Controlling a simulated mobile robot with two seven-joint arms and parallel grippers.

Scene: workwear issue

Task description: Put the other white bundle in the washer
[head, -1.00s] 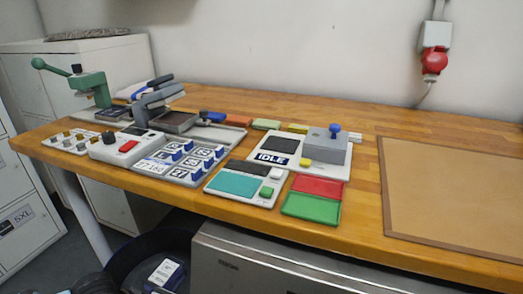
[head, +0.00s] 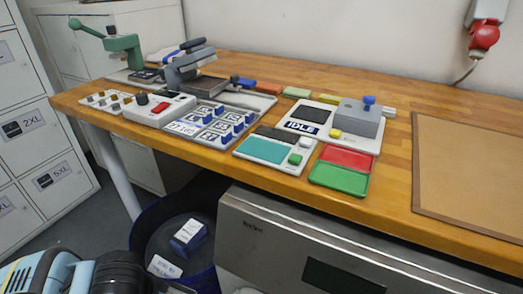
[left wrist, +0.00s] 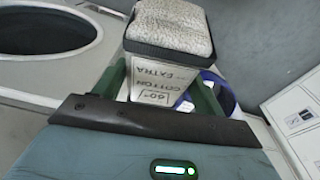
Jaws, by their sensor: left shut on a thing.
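My left gripper (left wrist: 160,88) is shut on a white bundle (left wrist: 172,25), with one green finger on each side. The bundle has a speckled pale top, a dark grey edge band and a white face printed "60° COTTON EXTRA". In the left wrist view, the washer (left wrist: 85,65) is at the left, with a dark round opening; the bundle is to the right of that opening, apart from it. In the head view, the washer's steel front (head: 262,240) shows under the bench. My left arm enters at the bottom left there, its fingers and the bundle out of sight. My right gripper is not in view.
A dark blue tub (head: 146,235) holding blue-and-white packets (head: 188,234) stands on the floor left of the washer. Drawers (head: 35,130) line the far left. The wooden bench (head: 396,150) above carries several devices and red and green trays (head: 338,178).

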